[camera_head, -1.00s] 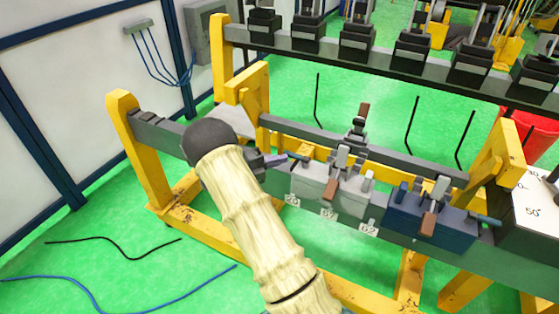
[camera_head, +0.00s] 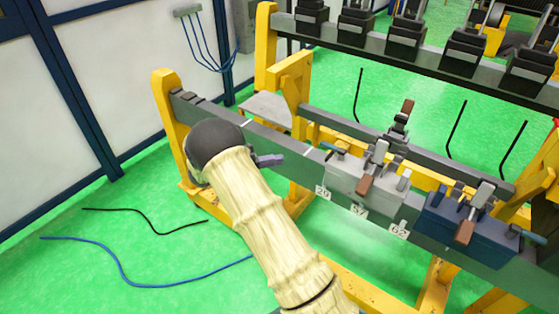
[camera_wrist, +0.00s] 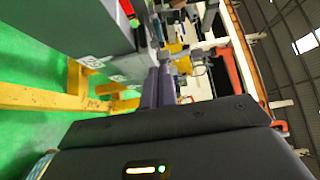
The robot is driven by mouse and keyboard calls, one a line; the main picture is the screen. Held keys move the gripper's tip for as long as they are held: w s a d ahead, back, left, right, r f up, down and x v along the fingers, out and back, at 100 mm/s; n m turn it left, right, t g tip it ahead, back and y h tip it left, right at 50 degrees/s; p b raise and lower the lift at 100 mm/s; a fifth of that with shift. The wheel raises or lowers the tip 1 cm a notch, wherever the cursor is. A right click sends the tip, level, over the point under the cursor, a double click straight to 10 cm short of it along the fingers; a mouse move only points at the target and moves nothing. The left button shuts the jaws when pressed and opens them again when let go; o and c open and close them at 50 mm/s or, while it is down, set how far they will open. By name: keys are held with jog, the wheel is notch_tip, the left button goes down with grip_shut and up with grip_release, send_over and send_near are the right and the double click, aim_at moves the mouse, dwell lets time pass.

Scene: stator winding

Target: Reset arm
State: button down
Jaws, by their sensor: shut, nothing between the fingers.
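My gripper (camera_head: 270,160) is at the end of my cream-sleeved arm in the head view, left of the grey fixture block (camera_head: 368,186). In the wrist view its purple-grey fingers (camera_wrist: 158,88) are together, with nothing between them. The gripper is clear of the grey block, which bears brown- and grey-ended levers and number tags below it. A blue fixture block (camera_head: 466,232) with similar levers stands further right on the same rail. My arm hides part of the grey rail and the yellow frame.
The yellow frame (camera_head: 165,110) carries the grey rail. A rear beam (camera_head: 380,45) holds several black units. Black (camera_head: 145,218) and blue (camera_head: 125,275) cables lie on the green floor at left. A white wall with blue posts (camera_head: 82,100) stands at far left.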

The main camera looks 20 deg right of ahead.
jog(key=shift+w, duration=0.1)
jog(key=w+d+r+n+t+y, duration=0.1)
jog(key=w+r+n+t+y, duration=0.6)
jog(key=n+t, duration=0.6)
jog(key=s+a+f+n+g+y, duration=0.3)
jog(key=s+a+n+y, duration=0.65)
jog(key=n, duration=0.65)
jog(key=s+d+f+n+g+y, duration=0.1)
jog(key=s+d+n+g, duration=0.2)
jog(key=s, duration=0.7)
jog(key=s+f+n+g+y, duration=0.1)
jog(key=s+n+g, duration=0.3)
jog(key=s, duration=0.7)
notch_tip(320, 180, up, 12)
jog(key=w+n+t+p, duration=0.1)
jog(key=p, duration=1.1)
